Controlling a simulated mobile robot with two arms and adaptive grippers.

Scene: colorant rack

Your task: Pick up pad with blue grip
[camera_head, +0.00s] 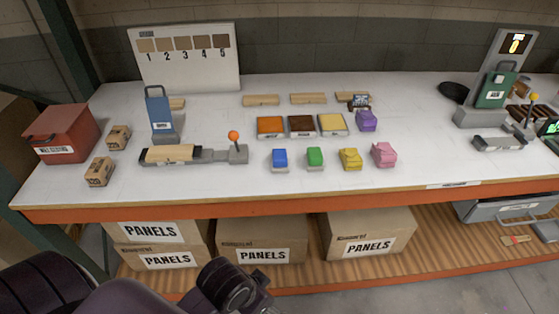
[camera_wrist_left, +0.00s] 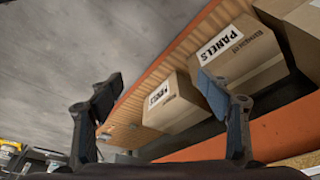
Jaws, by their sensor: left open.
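The pad with the blue grip (camera_head: 280,158) sits on the white tabletop near its front edge, at the left end of a row of small coloured pads. My left arm comes in at the bottom left of the head view, in front of the table; its fingers cannot be made out there. In the left wrist view my left gripper (camera_wrist_left: 158,90) is open, its two dark fingers wide apart with nothing between them. The blue pad is not visible in the wrist view. My right gripper is in neither view.
Green (camera_head: 315,157), yellow (camera_head: 350,159) and pink (camera_head: 383,155) pads stand right of the blue one. A device with an orange-knobbed lever (camera_head: 234,136) is to its left. Coloured trays (camera_head: 302,126) lie behind. Boxes marked PANELS (camera_head: 250,241) sit on the shelf below the orange table edge.

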